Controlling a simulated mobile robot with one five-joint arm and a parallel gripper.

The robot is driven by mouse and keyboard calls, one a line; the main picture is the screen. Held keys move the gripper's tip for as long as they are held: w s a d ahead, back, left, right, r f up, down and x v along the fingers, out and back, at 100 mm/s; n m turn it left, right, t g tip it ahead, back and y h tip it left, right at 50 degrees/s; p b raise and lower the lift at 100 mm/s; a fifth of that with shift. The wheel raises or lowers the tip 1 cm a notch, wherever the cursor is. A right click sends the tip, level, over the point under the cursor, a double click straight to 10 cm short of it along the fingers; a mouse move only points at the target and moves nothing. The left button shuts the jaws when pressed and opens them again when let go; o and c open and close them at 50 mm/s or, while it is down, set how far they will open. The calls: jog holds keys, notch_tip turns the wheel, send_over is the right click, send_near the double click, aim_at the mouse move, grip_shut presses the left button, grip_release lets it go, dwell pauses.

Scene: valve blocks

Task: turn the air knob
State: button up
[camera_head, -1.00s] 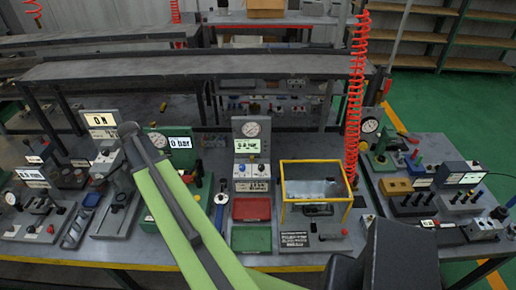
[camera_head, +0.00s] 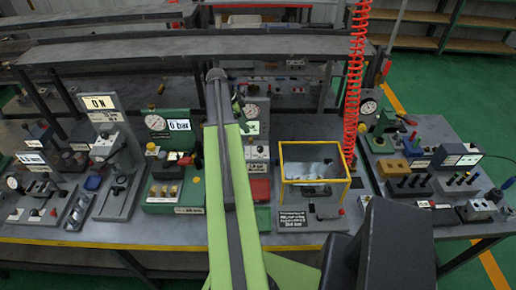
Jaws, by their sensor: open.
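A green valve station (camera_head: 165,192) stands left of centre on the bench. It carries a round white gauge (camera_head: 155,122) and a lit display reading 0 bar (camera_head: 179,125). A yellow knob (camera_head: 151,147) and a red part (camera_head: 185,160) show on its front, above several brass-coloured fittings (camera_head: 165,190). I cannot tell which of these is the air knob. My green and black arm rises through the middle of the view, just right of this station. My gripper is hidden behind the arm.
My arm partly covers the central station with its gauge (camera_head: 252,111) and red tray (camera_head: 260,189). A yellow-framed box (camera_head: 314,166) stands right of it. A red coiled hose (camera_head: 355,80) hangs behind. A grey station with a lit sign (camera_head: 99,102) stands left.

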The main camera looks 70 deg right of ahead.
aim_at(260, 148)
jog(key=b+x, duration=1.3)
jog(key=x, duration=0.3)
jog(key=shift+w+a+b, duration=0.1)
jog(key=shift+b, duration=0.25)
jog(key=shift+c, duration=0.4)
grip_shut()
